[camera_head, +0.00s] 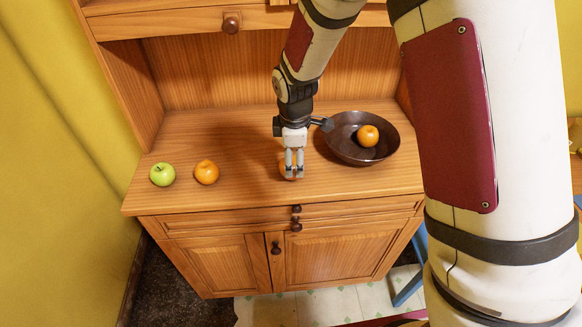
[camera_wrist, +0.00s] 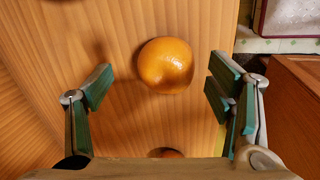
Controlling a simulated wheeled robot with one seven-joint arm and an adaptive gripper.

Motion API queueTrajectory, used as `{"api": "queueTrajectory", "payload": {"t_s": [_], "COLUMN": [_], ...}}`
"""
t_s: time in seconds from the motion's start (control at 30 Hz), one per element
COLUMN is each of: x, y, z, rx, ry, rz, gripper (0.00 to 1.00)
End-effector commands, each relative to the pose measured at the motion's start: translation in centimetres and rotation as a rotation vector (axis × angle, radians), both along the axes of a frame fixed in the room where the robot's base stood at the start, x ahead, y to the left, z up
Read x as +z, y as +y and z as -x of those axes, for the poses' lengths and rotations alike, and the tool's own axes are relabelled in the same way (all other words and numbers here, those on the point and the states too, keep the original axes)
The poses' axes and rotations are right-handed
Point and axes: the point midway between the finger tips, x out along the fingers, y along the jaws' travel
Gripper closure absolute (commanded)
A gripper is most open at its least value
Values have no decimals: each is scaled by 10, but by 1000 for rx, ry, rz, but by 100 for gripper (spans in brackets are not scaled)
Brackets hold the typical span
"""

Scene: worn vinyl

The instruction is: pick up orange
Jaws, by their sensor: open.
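An orange (camera_wrist: 165,65) lies on the wooden counter in the wrist view, between and slightly beyond my fingertips. My gripper (camera_wrist: 163,85) is open, with a finger on each side and visible gaps to the orange. In the head view my gripper (camera_head: 294,177) points down at the middle of the counter. An orange patch (camera_head: 283,166) shows there behind the fingers, mostly hidden. Another orange (camera_head: 206,172) sits on the counter at left, and a third orange (camera_head: 368,137) lies in the dark bowl (camera_head: 345,152).
A green apple (camera_head: 162,174) stands at the counter's left. The bowl is close on the right of my gripper. The counter (camera_head: 235,140) is clear behind and left of it. A rounded orange-brown thing (camera_wrist: 165,153) is partly cut off at the bottom of the wrist view.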

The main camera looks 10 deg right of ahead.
Motion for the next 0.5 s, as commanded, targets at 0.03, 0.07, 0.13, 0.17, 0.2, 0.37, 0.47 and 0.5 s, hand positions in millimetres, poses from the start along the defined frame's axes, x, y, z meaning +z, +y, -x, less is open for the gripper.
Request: {"api": "queueTrajectory", "payload": {"t_s": [0.03, 0.07, 0.13, 0.17, 0.2, 0.37, 0.47, 0.5], "x": [-6, -10, -21, -25, -30, -46, -49, -49], "y": [-1, -1, -2, -2, -2, -2, -2, -2], "z": [2, 3, 4, 4, 4, -2, -2, -3], "rx": [0, 0, 1, 1, 0, 1, 1, 1], "ry": [5, 6, 8, 6, 6, 3, 2, 2], "rz": [1, 2, 3, 4, 3, 2, 1, 1], "gripper": [26, 26, 26, 26, 26, 26, 26, 26]}}
